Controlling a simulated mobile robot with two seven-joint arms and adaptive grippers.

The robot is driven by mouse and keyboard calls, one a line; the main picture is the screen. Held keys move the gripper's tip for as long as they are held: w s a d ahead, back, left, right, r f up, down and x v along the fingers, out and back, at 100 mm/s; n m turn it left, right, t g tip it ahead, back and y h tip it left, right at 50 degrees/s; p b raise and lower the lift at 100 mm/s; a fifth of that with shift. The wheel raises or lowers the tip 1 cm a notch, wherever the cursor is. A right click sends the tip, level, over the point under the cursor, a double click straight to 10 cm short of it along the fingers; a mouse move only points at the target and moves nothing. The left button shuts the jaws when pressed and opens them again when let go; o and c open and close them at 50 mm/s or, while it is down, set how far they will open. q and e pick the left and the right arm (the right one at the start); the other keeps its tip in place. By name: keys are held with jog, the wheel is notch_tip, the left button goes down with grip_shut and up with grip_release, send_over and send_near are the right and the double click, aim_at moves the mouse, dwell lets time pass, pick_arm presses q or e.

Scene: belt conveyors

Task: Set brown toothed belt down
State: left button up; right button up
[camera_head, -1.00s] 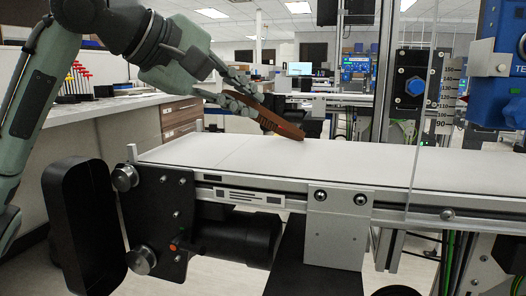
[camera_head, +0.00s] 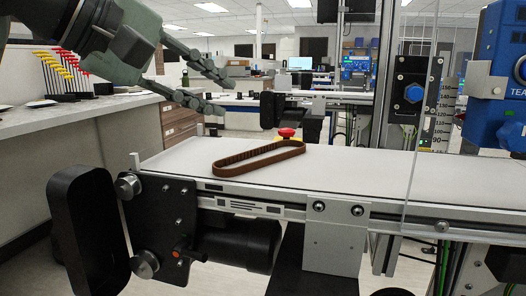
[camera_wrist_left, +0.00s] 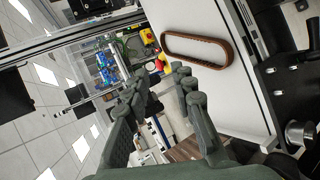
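The brown toothed belt (camera_head: 259,159) lies on the white conveyor surface (camera_head: 370,168) as a long closed loop, with its teeth on the inside. It also shows whole in the left wrist view (camera_wrist_left: 197,48), clear of the fingers. My left gripper (camera_head: 223,92) is open and empty, above and to the left of the belt and apart from it. Its two open fingers also show in the left wrist view (camera_wrist_left: 157,88). My right gripper is in neither view.
A red and yellow emergency button (camera_head: 286,134) stands just behind the belt at the conveyor's far edge. A clear upright panel (camera_head: 420,110) crosses the conveyor on the right. A black belt guard (camera_head: 88,228) hangs at the near left end. The white surface right of the belt is free.

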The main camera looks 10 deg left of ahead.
pick_arm(q)
jog(key=shift+s+a+r, duration=0.2)
jog(key=shift+s+a, duration=0.05)
jog(key=shift+s, duration=0.15)
